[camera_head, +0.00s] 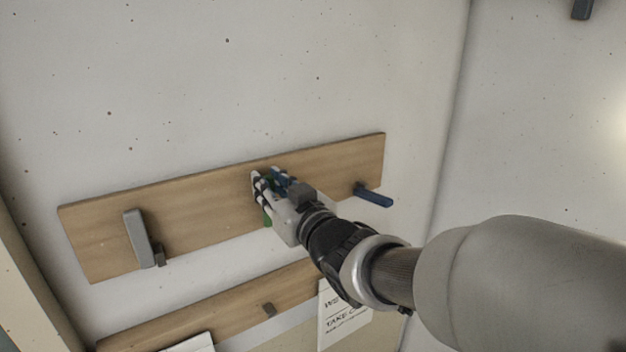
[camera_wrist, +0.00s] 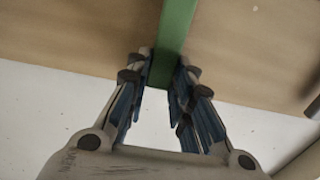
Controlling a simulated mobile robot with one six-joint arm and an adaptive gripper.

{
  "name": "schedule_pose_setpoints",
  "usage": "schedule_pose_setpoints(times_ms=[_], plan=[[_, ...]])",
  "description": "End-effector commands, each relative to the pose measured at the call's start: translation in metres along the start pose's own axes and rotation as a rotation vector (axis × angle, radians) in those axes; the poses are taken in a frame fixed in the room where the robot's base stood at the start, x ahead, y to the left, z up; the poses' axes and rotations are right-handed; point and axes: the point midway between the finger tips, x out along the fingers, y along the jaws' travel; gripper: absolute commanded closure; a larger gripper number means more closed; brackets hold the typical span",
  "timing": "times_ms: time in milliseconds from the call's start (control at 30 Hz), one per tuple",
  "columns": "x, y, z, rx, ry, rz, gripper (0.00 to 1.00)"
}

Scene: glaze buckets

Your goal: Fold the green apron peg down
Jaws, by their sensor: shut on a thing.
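The green apron peg (camera_wrist: 175,35) is mounted on a wooden board and runs up from between my fingertips in the wrist view. In the head view only slivers of the green peg (camera_head: 267,216) show behind my gripper (camera_head: 268,179). My gripper, also in the wrist view (camera_wrist: 163,75), is shut on the green peg, with a finger on either side of its end. The peg looks upright along the board; its pivot is hidden in the head view.
The wooden board (camera_head: 200,208) also bears a grey peg (camera_head: 139,238), upright at the left, and a blue peg (camera_head: 373,195) sticking out at the right. A lower wooden rail (camera_head: 225,307) and a paper notice (camera_head: 340,318) are below. The wall above is clear.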

Motion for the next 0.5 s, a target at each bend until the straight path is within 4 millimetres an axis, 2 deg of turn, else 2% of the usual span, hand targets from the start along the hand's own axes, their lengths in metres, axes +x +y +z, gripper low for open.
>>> schedule_pose_setpoints(times_ms=[267,500], plan=[[-0.0001,0.0,-0.0001,0.0,0.0,0.0,1.0],[-0.0001,0.0,-0.0001,0.0,0.0,0.0,1.0]])
